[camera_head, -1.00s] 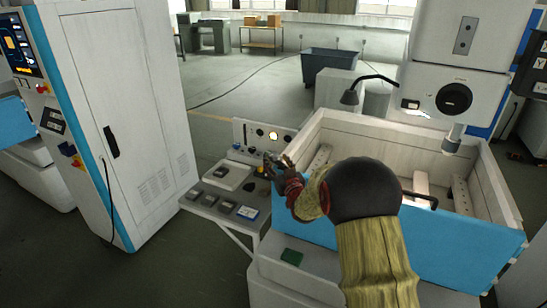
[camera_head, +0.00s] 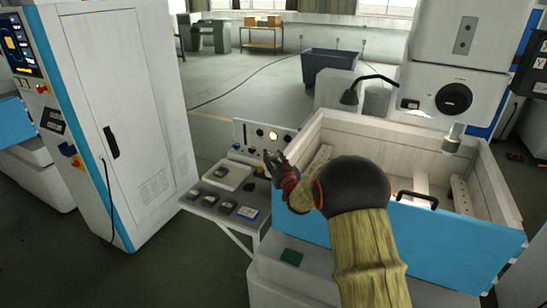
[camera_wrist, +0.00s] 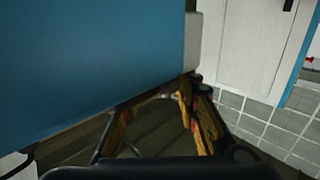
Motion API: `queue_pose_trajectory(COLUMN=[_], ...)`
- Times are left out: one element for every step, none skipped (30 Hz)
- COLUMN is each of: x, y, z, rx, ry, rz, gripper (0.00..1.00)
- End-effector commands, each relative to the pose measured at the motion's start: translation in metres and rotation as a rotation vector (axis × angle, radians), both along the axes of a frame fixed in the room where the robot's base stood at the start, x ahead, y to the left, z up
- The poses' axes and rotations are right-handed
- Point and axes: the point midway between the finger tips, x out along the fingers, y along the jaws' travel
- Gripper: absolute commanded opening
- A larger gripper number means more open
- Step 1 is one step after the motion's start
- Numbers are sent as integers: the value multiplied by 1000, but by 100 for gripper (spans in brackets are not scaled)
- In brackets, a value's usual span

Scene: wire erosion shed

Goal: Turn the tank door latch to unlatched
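The tank (camera_head: 385,125) is a pale open-topped box with a blue front door (camera_head: 455,240). A black bar handle (camera_head: 417,198) sits at the door's top edge, right of my arm. I cannot make out the latch; my arm covers the left part of the door. My gripper (camera_head: 276,158) is beyond the tank's left front corner, above the side table. In the wrist view a blue panel (camera_wrist: 90,60) fills the upper left, above and close to my gripper (camera_wrist: 160,120). The fingers, with orange-brown pads, stand apart with nothing seen between them.
A side table (camera_head: 195,200) with small gauges and a control panel (camera_head: 262,135) stands left of the tank, close to my gripper. A white cabinet (camera_head: 135,120) stands further left. A lamp (camera_head: 350,97) leans over the tank's back edge. Floor between cabinet and table is open.

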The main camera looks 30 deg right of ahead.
Motion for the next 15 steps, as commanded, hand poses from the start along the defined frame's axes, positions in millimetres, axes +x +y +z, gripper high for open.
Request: queue_pose_trajectory(x=[0, 0, 0, 0, 0, 0, 0, 0, 0, 0, 0, 0, 0, 0, 0], y=[0, 0, 0, 0, 0, 0, 0, 0, 0, 0, 0, 0, 0, 0, 0], z=[0, 0, 0, 0, 0, 0, 0, 0, 0, 0, 0, 0, 0, 0, 0], rx=[0, 0, 0, 0, 0, 0, 0, 0, 0, 0, 0, 0, 0, 0, 0], ry=[0, 0, 0, 0, 0, 0, 0, 0, 0, 0, 0, 0, 0, 0, 0], rz=[0, 0, 0, 0, 0, 0, 0, 0, 0, 0, 0, 0, 0, 0, -1], gripper=[26, 25, 22, 21, 19, 17, 15, 13, 11, 9, 8, 5, 5, 5, 5])
